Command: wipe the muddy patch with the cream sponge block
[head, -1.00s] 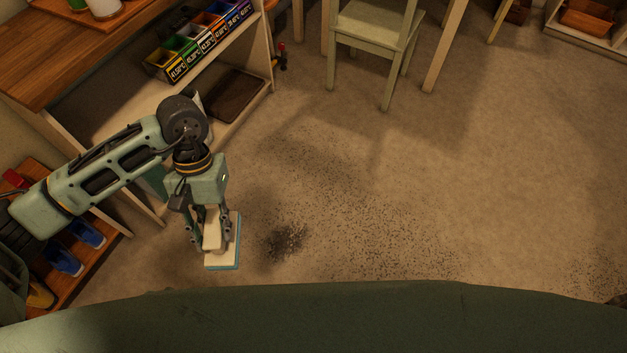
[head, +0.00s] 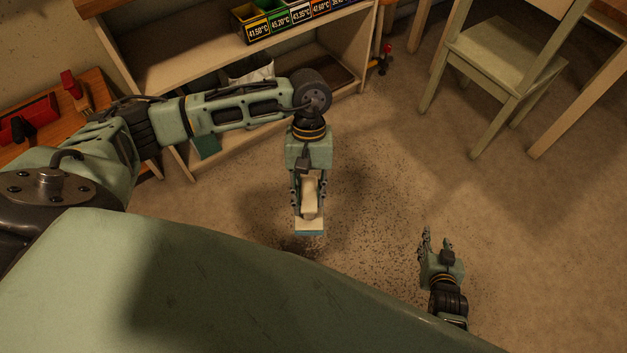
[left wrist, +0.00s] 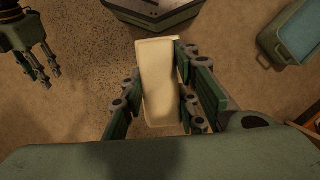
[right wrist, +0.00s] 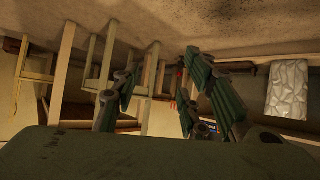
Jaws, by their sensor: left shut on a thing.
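My left gripper (head: 309,196) is shut on the cream sponge block (head: 310,197), which has a blue-edged base. The sponge block also fills the gap between the fingers in the left wrist view (left wrist: 158,85). The muddy patch (head: 296,244) is a dark smudge at the sponge's lower edge, partly hidden by the sponge and my body. Fine dark specks spread over the floor around it. I cannot tell whether the sponge touches the floor. My right gripper (head: 436,240) is open and empty, to the right of the sponge; its spread fingers show in the right wrist view (right wrist: 157,95).
A wooden shelf unit (head: 200,45) with labelled bins (head: 290,20) stands behind my left arm. A pale green chair (head: 505,60) stands at the upper right. A low wooden bench (head: 60,110) with red items is at the left.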

